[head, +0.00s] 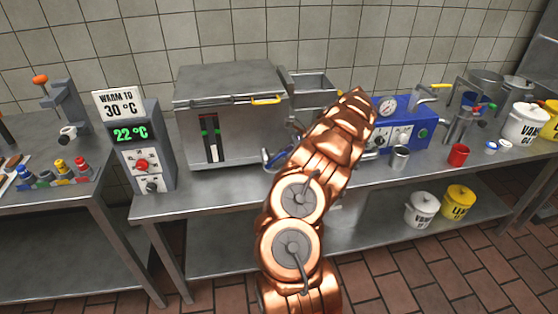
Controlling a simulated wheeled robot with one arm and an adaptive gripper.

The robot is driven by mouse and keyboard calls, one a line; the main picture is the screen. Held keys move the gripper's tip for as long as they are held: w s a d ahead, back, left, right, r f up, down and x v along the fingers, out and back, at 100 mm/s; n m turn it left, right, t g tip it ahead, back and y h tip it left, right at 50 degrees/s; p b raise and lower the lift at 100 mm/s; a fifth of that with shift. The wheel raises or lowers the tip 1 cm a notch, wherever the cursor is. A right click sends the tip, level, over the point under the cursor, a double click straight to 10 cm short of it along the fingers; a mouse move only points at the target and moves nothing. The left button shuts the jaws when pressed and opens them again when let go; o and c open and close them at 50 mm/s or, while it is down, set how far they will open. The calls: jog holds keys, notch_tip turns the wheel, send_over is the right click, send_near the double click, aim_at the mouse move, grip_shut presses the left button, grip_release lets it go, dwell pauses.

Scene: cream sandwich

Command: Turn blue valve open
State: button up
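A small blue rounded part (276,158), perhaps the blue valve's handwheel, shows just left of my arm, by the front right corner of the steel box machine (235,135). My arm covers its right side, so I cannot tell how far it is turned. My copper arm rises from the bottom centre and leans up to the right across the counter. My gripper is hidden behind my arm, so its fingers and any contact with the blue part do not show.
A display unit (139,148) reads 22 °C under a "WARM TO 30 °C" sign (119,104). A blue machine with a gauge (405,127), a steel cup (400,157) and a red cup (458,154) stand right of my arm. White and yellow pots (421,210) (459,202) sit on the lower shelf.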

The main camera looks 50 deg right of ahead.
jog(key=shift+o, duration=1.3)
notch_tip(320, 180, up, 9)
jog(key=shift+f, duration=0.1)
jog(key=shift+r, duration=0.6)
